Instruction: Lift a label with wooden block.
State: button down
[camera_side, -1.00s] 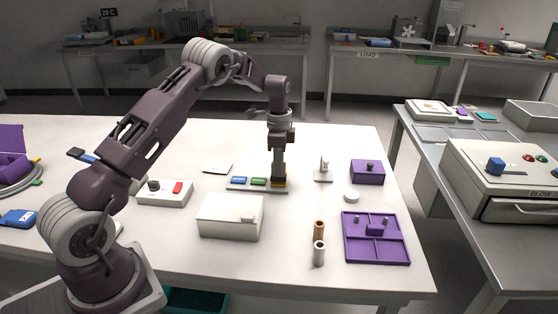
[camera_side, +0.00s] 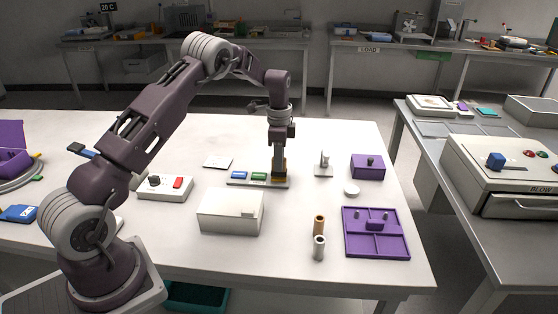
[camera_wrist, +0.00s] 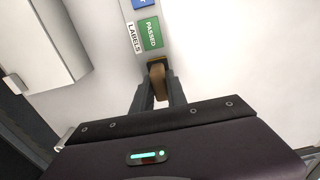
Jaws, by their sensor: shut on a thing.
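The label strip (camera_side: 238,182) lies flat on the white table, with a blue label (camera_side: 239,175) and a green label (camera_side: 259,176). In the wrist view the green label (camera_wrist: 150,33) reads PASSED, beside the word LABELS, and part of the blue label (camera_wrist: 141,3) shows at the top edge. My gripper (camera_side: 279,179) points down at the right end of the strip, just right of the green label. In the wrist view its fingers (camera_wrist: 158,88) are shut on the tan wooden block (camera_wrist: 157,70). The block's lower end is hard to see, so I cannot tell if it touches the strip.
A white box (camera_side: 230,212) stands in front of the strip. A button box (camera_side: 165,187) is to the left. A small white stand (camera_side: 323,166), a purple box (camera_side: 367,166) and a purple tray (camera_side: 350,245) are to the right. Two small cylinders (camera_side: 319,236) stand near the front.

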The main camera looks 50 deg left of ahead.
jog(key=shift+f, duration=0.6)
dwell(1.1)
jog(key=shift+r, duration=3.55)
